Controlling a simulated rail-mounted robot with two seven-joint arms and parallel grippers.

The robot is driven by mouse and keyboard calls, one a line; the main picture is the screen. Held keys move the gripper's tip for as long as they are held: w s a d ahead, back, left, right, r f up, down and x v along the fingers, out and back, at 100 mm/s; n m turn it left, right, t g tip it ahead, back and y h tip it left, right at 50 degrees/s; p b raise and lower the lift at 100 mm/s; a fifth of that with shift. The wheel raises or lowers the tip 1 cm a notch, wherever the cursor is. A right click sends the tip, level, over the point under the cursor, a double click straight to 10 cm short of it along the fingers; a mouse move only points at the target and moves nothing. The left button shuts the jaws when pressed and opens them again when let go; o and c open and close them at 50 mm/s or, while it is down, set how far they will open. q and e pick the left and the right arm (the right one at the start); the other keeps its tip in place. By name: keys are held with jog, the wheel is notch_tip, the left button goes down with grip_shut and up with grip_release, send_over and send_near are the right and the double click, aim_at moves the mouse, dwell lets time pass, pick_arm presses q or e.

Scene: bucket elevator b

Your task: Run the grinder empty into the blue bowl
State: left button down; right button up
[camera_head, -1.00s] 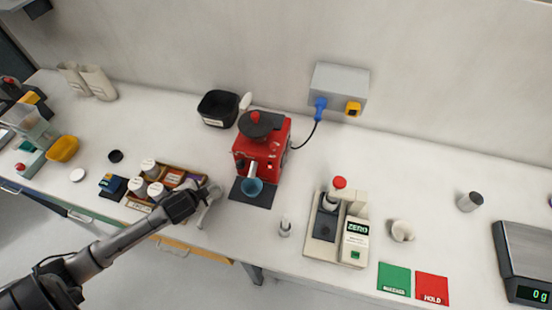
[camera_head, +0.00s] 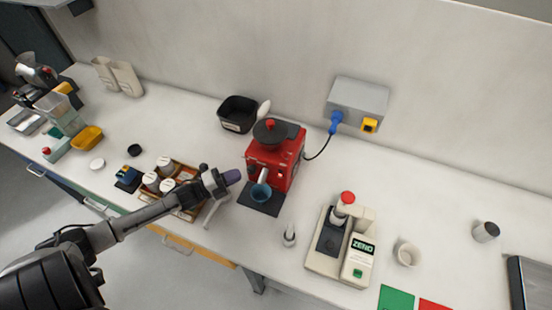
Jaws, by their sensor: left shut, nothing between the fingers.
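The red grinder (camera_head: 278,160) stands near the middle of the bench, with a dark round lid and red knob on top. The blue bowl (camera_head: 261,192) sits under its spout at the front, on a dark mat (camera_head: 262,207). I cannot see what is in the bowl. My left gripper (camera_head: 233,177) is shut and empty, just left of the grinder's front and pointing at it, with a visible gap. My right gripper is not in view.
A tray of white-lidded jars (camera_head: 166,163) lies below my left arm. A black bin (camera_head: 238,114) stands behind. A wall box (camera_head: 357,103) with a blue plug feeds a cable towards the grinder. A beige ZERO device (camera_head: 358,268) and white cup (camera_head: 408,254) stand right.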

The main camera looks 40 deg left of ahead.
pick_arm(q)
jog(key=m, duration=0.1)
jog(key=d+r+m+h, duration=0.1)
jog(key=shift+s+r+m+h, duration=0.2)
jog(key=shift+s+m+h, duration=0.1)
jog(key=shift+m, duration=0.1)
jog(key=shift+w+t, duration=0.1)
jog(key=shift+t, duration=0.2)
jog(key=p, duration=0.2)
send_near(285, 157)
jog(key=x, duration=0.2)
jog(key=a+x, duration=0.1)
jog(key=x, duration=0.2)
jog(key=shift+w+d, duration=0.1)
jog(key=shift+w, duration=0.2)
jog(key=shift+p+x, duration=0.3)
jog(key=shift+x, duration=0.55)
jog(key=shift+f, duration=0.15)
